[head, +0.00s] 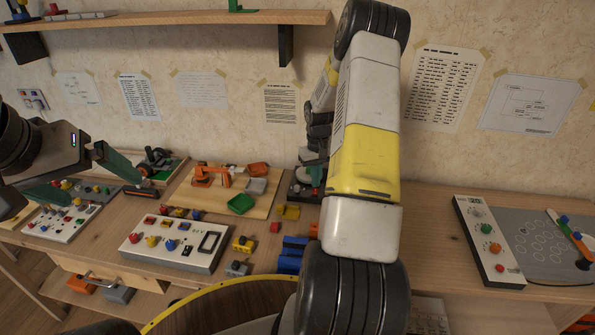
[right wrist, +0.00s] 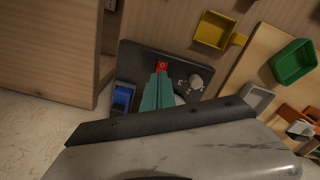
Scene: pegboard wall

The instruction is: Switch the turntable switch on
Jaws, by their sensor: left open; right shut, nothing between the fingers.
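The turntable's dark base (right wrist: 150,58) shows in the right wrist view, with a small red rocker switch (right wrist: 162,65) near its edge. A grey knob (right wrist: 196,83) with letter marks and a blue part (right wrist: 122,97) sit on the same base. My right gripper (right wrist: 160,76) is shut and empty, its green fingertips at or just over the red switch; contact cannot be told. The fingers hide part of the base. In the head view the base (head: 297,188) is mostly hidden behind my right arm. My left gripper (head: 105,190) is open and empty at the left.
A white control box (head: 175,243) stands at the table's front. A board (head: 215,205) carries an orange toy arm and a green bin (head: 241,203). Blue blocks (head: 291,255) lie near my right arm. A grey panel (head: 530,245) lies right. A shelf (head: 170,18) hangs above.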

